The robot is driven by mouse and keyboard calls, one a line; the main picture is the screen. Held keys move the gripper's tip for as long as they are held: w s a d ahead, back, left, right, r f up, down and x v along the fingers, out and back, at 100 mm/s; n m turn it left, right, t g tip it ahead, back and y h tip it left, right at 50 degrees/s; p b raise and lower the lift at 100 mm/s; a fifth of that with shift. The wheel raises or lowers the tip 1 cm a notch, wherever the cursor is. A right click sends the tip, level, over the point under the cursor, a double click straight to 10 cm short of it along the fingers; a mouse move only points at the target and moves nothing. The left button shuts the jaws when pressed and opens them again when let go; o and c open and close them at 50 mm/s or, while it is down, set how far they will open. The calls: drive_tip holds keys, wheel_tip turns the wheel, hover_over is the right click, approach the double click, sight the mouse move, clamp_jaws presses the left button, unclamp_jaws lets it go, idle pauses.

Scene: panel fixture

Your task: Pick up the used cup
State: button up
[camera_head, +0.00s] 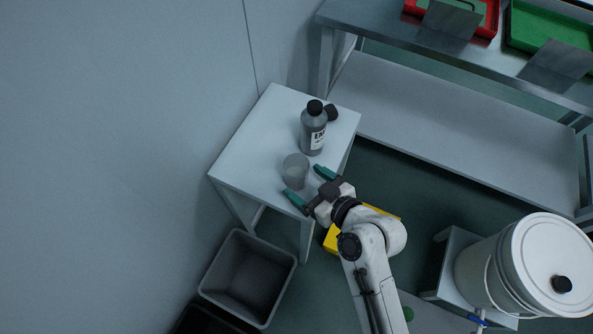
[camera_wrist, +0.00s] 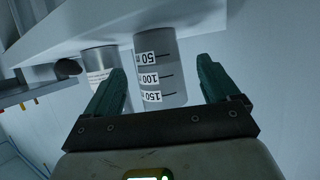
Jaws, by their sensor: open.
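The used cup (camera_head: 295,171) is a clear, greyish cup standing on a small white table (camera_head: 250,145). In the wrist view the cup (camera_wrist: 168,64) carries black-on-white marks 50, 100 and 150 and appears upside down. My gripper (camera_head: 303,180) is open and empty at the table's front edge, its green fingers pointing at the cup. In the wrist view my gripper (camera_wrist: 161,66) has the cup lined up between its fingertips, nearer the left one. I cannot tell whether the tips reach past the cup's near side.
A grey bottle (camera_head: 313,132) with a black cap stands close behind the cup. A small dark object (camera_head: 331,113) lies beside it. A grey bin (camera_head: 248,277) is below the table. A steel bench (camera_head: 410,40) with trays and a white bucket (camera_head: 510,265) are at right.

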sight(304, 179)
drive_tip(key=shift+r+x, duration=0.2)
drive_tip(key=shift+x, duration=2.05)
drive_tip(key=c, duration=1)
drive_tip(key=shift+w, duration=0.1)
drive_tip(key=shift+c, duration=0.4)
drive_tip(key=shift+r, duration=0.25)
